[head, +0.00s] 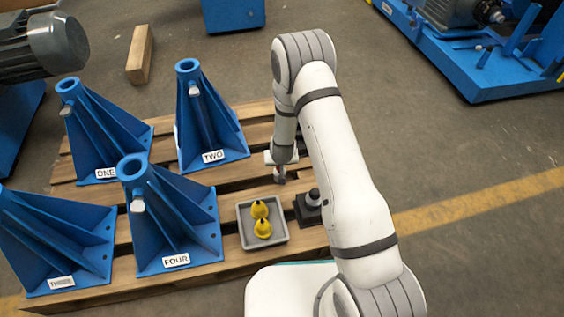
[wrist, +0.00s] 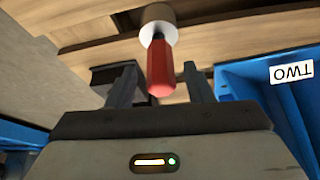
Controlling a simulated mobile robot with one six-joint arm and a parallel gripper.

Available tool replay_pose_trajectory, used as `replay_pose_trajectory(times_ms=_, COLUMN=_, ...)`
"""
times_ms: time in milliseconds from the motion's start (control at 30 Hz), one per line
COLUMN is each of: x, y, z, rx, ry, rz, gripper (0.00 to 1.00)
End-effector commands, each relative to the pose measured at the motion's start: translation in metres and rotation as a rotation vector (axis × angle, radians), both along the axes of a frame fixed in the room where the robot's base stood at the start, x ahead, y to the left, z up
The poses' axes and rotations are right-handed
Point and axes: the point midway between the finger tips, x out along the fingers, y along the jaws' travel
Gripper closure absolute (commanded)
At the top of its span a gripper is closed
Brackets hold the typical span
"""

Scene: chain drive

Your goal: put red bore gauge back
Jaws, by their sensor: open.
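The red bore gauge shows in the wrist view as a red handle (wrist: 161,72) with a white collar and a tan round end beyond it. The handle lies between the two fingers of my gripper (wrist: 159,68), which stand apart with a visible gap on each side. In the head view my gripper (head: 280,172) is low over the pallet, right of the stand labelled TWO. The gauge is mostly hidden there. A black block with a grey, rounded top (head: 313,198) sits just in front and to the right of my gripper.
A grey tray (head: 243,235) with two yellow pieces (head: 261,220) sits on the wooden pallet (head: 255,112). Blue stands TWO (head: 208,125), ONE (head: 100,135), FOUR (head: 170,220) and THREE (head: 55,240) crowd the left.

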Motion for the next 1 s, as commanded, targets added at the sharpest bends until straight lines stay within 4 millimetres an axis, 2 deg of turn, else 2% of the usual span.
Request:
replay_pose_trajectory(times_ms=33, x=-0.004, y=0.0, z=0.017, rx=0.0, ry=-0.001, rz=0.001, gripper=0.53)
replay_pose_trajectory(times_ms=100, x=-0.011, y=0.0, z=0.032, rx=0.001, ry=-0.001, rz=0.001, gripper=0.53)
replay_pose_trajectory(times_ms=300, x=-0.027, y=-0.001, z=0.065, rx=0.001, ry=-0.001, rz=0.0, gripper=0.53)
replay_pose_trajectory(times_ms=433, x=-0.033, y=-0.001, z=0.078, rx=0.001, ry=0.0, rz=0.001, gripper=0.53)
replay_pose_trajectory(times_ms=667, x=-0.036, y=-0.002, z=0.085, rx=0.002, ry=0.001, rz=0.001, gripper=0.53)
replay_pose_trajectory(times_ms=767, x=-0.036, y=-0.004, z=0.098, rx=0.009, ry=0.006, rz=0.0, gripper=0.53)
replay_pose_trajectory(times_ms=867, x=-0.037, y=-0.007, z=0.124, rx=0.024, ry=0.02, rz=0.0, gripper=0.53)
replay_pose_trajectory(times_ms=1000, x=-0.047, y=-0.016, z=0.171, rx=0.048, ry=0.052, rz=0.001, gripper=0.53)
